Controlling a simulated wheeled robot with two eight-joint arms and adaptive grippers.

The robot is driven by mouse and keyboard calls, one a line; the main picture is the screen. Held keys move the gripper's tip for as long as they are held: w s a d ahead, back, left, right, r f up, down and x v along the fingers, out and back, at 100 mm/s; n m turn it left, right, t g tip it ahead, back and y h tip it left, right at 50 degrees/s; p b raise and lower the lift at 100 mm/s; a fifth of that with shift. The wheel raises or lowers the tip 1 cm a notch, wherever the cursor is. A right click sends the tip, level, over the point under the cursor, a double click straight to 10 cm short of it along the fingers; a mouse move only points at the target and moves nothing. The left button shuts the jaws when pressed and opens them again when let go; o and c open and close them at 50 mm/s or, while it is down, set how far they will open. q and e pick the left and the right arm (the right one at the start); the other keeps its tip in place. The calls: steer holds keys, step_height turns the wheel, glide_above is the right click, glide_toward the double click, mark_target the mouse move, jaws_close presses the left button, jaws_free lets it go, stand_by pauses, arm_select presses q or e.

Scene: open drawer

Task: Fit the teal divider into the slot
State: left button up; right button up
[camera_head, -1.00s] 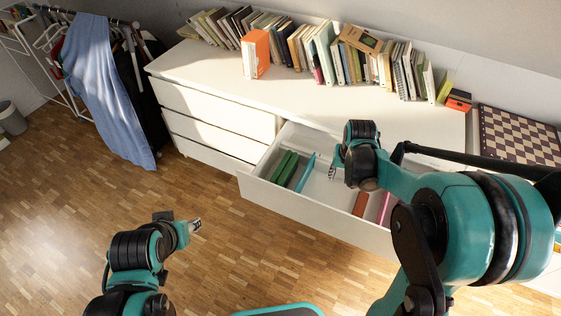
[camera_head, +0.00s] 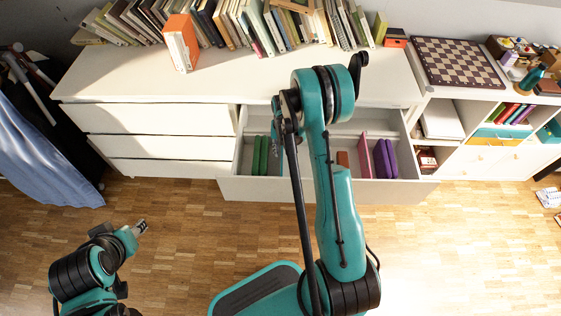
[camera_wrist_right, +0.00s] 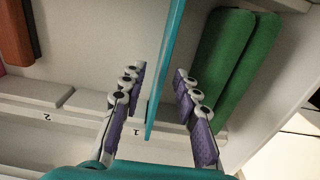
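The teal divider (camera_wrist_right: 168,60) stands on edge in the right wrist view, between the two fingers of my right gripper (camera_wrist_right: 159,74). Gaps show on both sides, so the gripper is open around it, not touching. Rail pieces marked 1 (camera_wrist_right: 137,131) and 2 (camera_wrist_right: 46,116) run along the drawer's inner wall. The divider's near end is by the mark 1; I cannot tell whether it sits in a slot. In the head view my right arm mostly hides the divider. My left gripper (camera_head: 141,227) is over the floor, away from the drawer; its opening is unclear.
The open drawer (camera_head: 240,188) holds green items (camera_head: 260,155) beside the divider, and an orange item (camera_head: 342,160), a pink panel (camera_head: 365,155) and purple items (camera_head: 385,158) on the right. Books line the dresser top (camera_head: 220,88). A chessboard (camera_head: 455,62) lies at right.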

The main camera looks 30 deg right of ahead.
steer(key=f+b, duration=0.1)
steer(key=f, duration=0.1)
steer(key=f+b, duration=0.1)
steer(key=f, duration=0.1)
steer(key=shift+w+a+f, duration=0.1)
steer(key=shift+w+f, duration=0.1)
steer(key=shift+f, duration=0.1)
steer(key=shift+r, duration=0.15)
jaws_close()
steer(key=shift+r, duration=0.1)
